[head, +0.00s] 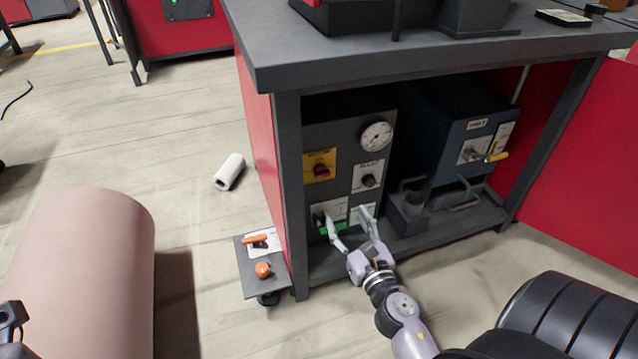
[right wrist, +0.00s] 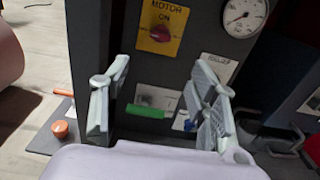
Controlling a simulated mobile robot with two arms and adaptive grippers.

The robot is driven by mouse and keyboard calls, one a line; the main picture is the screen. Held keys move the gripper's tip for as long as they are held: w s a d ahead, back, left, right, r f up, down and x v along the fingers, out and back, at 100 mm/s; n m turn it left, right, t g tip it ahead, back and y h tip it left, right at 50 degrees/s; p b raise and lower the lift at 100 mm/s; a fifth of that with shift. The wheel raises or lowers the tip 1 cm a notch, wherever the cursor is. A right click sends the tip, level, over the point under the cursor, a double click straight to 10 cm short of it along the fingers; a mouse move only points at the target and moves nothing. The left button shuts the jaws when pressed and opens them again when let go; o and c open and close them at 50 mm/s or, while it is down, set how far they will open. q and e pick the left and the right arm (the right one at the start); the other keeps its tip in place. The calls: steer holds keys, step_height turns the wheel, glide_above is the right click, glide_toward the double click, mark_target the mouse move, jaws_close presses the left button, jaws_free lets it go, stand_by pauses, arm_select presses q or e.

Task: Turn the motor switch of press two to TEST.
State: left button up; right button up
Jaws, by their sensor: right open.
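The motor switch (head: 321,171) is a red knob on a yellow plate, on a dark panel under the bench. In the right wrist view the switch (right wrist: 161,34) sits at top centre, with "MOTOR ON" readable above it. A TEST mark is not legible. My right gripper (head: 345,220) is open and empty in front of the panel, below the switch and apart from it. In the right wrist view its two fingers (right wrist: 158,95) stand wide apart, with the switch above the gap between them. My left gripper (head: 12,316) shows only partly at the lower left edge.
A round gauge (head: 376,136) and a black knob (head: 369,181) are right of the switch. A blue unit with a yellow-tipped lever (head: 497,157) stands further right. Bench legs frame the opening; an orange-knobbed plate (head: 250,285) juts out left.

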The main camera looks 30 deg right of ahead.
mark_target(323, 175)
steer(key=x, duration=1.6)
steer(key=shift+s+d, duration=0.1)
steer(key=shift+d, duration=0.1)
steer(key=shift+c, duration=0.6)
steer(key=c, duration=1.1)
